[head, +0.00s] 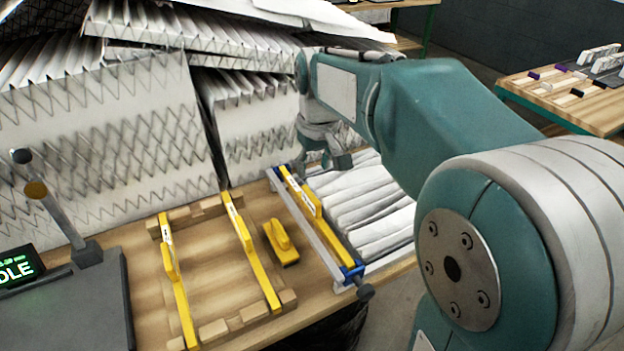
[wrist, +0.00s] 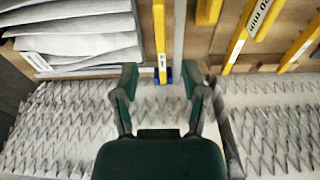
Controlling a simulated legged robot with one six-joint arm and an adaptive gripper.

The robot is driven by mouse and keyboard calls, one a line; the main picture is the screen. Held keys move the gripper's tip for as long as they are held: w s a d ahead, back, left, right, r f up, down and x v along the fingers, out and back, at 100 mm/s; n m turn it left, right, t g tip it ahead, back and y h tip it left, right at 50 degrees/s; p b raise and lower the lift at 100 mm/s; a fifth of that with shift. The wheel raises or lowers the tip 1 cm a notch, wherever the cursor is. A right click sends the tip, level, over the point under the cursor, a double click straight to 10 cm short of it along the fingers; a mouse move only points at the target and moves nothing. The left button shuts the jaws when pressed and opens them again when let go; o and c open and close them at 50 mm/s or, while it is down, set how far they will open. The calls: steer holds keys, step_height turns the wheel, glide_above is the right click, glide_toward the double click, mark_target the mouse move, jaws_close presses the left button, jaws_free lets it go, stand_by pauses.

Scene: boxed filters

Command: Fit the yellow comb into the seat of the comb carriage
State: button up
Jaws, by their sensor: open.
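A yellow comb (head: 318,222) with a raised grip lies along the comb carriage, beside its grey rail (head: 308,226). The carriage has blue end pieces (head: 352,272). In the wrist view this comb (wrist: 159,38) points toward my gripper, with a blue end (wrist: 170,74) and the rail (wrist: 179,38) beside it. I cannot tell whether it sits fully down in the seat. My gripper (head: 325,160) is open and empty, near the carriage's far end; its fingers (wrist: 160,75) show apart in the wrist view, over pleated white material.
Two more long yellow combs (head: 248,250) (head: 172,275) lie on wooden blocks at left, with a short yellow piece (head: 281,243) between them and the carriage. White filter packs (head: 365,205) lie right of it. Tall pleated filters (head: 110,130) stand behind. A dark knob (head: 365,292) sticks out in front.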

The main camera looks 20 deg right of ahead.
steer(key=shift+s+r, duration=0.4)
steer(key=shift+r, duration=0.05)
steer(key=s+f+m+t, duration=0.1)
steer(key=s+t, duration=0.1)
steer(key=s, duration=0.7)
steer(key=s+f+m+t, duration=0.1)
steer(key=s+t, duration=0.1)
steer(key=s, duration=0.8)
steer(key=shift+s+f, duration=0.15)
steer(key=shift+f, duration=0.15)
